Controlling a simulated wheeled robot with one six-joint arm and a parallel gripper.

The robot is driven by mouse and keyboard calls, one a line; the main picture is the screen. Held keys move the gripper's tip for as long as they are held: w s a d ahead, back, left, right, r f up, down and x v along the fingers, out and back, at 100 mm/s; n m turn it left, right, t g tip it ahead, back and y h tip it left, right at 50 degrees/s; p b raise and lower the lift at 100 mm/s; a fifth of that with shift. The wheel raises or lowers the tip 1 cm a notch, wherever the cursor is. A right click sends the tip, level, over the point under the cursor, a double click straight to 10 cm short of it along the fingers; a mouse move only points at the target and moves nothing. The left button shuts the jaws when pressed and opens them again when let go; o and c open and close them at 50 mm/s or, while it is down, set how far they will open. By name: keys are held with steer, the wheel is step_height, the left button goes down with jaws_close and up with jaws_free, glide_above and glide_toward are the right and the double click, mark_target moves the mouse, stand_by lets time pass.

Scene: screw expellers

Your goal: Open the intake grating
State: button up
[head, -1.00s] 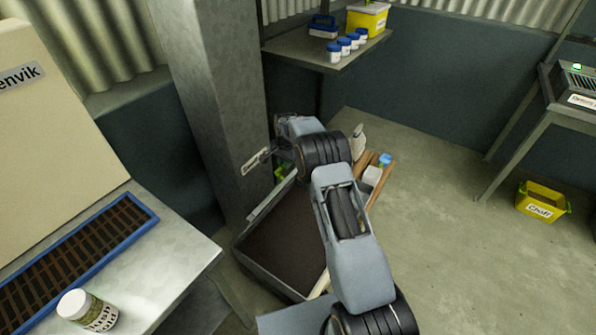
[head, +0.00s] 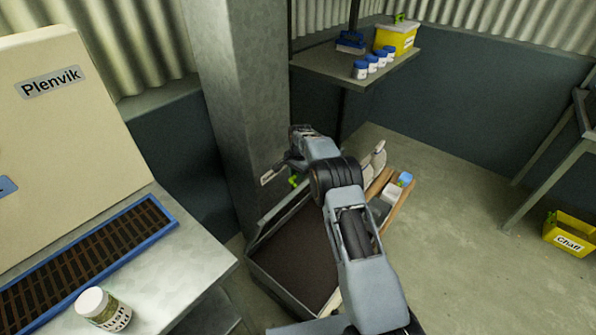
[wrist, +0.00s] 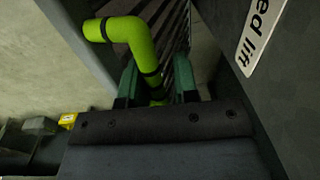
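A bright yellow-green bent handle (wrist: 130,40) with dark bands fills the top of the wrist view. It shows small beside the pillar in the head view (head: 294,181). Dark slats (wrist: 183,50), which look like the intake grating, lie behind it. My gripper (wrist: 157,88) has its two green fingers on either side of the handle's lower part. A gap seems to show on the right, so the fingers look open around it. The handle's lower end is hidden behind my gripper's body. In the head view my gripper (head: 283,170) is small and partly hidden by my wrist.
A grey pillar (head: 235,90) stands close left of my gripper. A dark open bin (head: 295,255) lies below my arm. A bench with a blue-framed slatted panel (head: 170,221) and a jar (head: 103,308) is at left. A shelf (head: 345,72) hangs behind; open floor (head: 460,230) is at right.

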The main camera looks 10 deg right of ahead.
steer(key=shift+o, duration=1.2)
steer(key=shift+d+r, duration=0.1)
steer(key=shift+r, duration=0.2)
steer(key=shift+w, duration=0.1)
steer(key=shift+d+r, duration=0.1)
steer(key=shift+r, duration=0.05)
step_height(320, 180, up, 14)
steer(key=p, duration=0.1)
steer(key=shift+s+d+f, duration=0.25)
steer(key=shift+s, duration=0.15)
